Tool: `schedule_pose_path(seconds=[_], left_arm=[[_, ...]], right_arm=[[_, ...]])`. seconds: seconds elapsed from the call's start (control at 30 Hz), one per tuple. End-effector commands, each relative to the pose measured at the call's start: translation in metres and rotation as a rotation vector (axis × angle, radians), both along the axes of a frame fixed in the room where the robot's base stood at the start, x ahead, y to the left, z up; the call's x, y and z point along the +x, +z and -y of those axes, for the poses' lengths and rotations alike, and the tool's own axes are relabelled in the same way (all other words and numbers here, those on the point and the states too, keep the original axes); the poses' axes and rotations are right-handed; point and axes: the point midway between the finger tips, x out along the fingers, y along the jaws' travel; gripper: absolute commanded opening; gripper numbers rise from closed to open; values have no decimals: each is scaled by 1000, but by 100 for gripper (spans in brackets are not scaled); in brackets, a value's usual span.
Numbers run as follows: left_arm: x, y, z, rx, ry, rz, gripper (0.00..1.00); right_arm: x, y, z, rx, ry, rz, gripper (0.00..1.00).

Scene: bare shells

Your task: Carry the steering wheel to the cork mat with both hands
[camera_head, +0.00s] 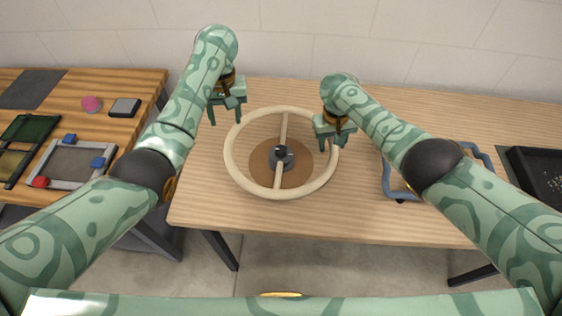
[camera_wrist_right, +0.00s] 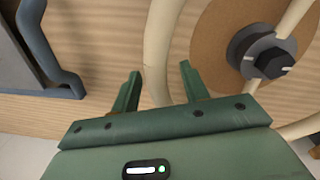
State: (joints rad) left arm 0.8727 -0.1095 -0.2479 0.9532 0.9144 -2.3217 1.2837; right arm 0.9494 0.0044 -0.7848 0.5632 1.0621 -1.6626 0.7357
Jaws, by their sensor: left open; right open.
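The steering wheel (camera_head: 232,178) is a cream ring with a straight bar across it and a dark hub. It lies over the round brown cork mat (camera_head: 262,165), with the hub above the mat; both also show in the right wrist view, the wheel (camera_wrist_right: 158,50) and the mat (camera_wrist_right: 212,45). My left gripper (camera_head: 226,115) is open at the wheel's upper left, just outside or over the rim. My right gripper (camera_head: 333,143) is open at the wheel's right side. In the right wrist view its fingers (camera_wrist_right: 160,88) stand either side of the rim, apart from it.
A blue-grey handled frame (camera_head: 387,180) lies right of the wheel, partly behind my right arm. A black tray (camera_head: 540,178) is at the far right. A separate table (camera_head: 140,85) at left holds a grey tray (camera_head: 48,157) and small blocks. Wood in front of the wheel is clear.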

Motion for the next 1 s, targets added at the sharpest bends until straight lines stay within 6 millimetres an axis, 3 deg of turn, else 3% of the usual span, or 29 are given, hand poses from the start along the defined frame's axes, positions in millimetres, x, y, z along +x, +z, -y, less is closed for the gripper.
schedule_pose_path(seconds=[0.3,0.5,1.0], left_arm=[[0,0,0,0,0,0,47],[0,0,0,0,0,0,47],[0,0,0,0,0,0,47]], right_arm=[[1,69,-4,1,0,7,45],[1,99,-5,1,-1,4,45],[1,106,-5,-2,0,3,45]])
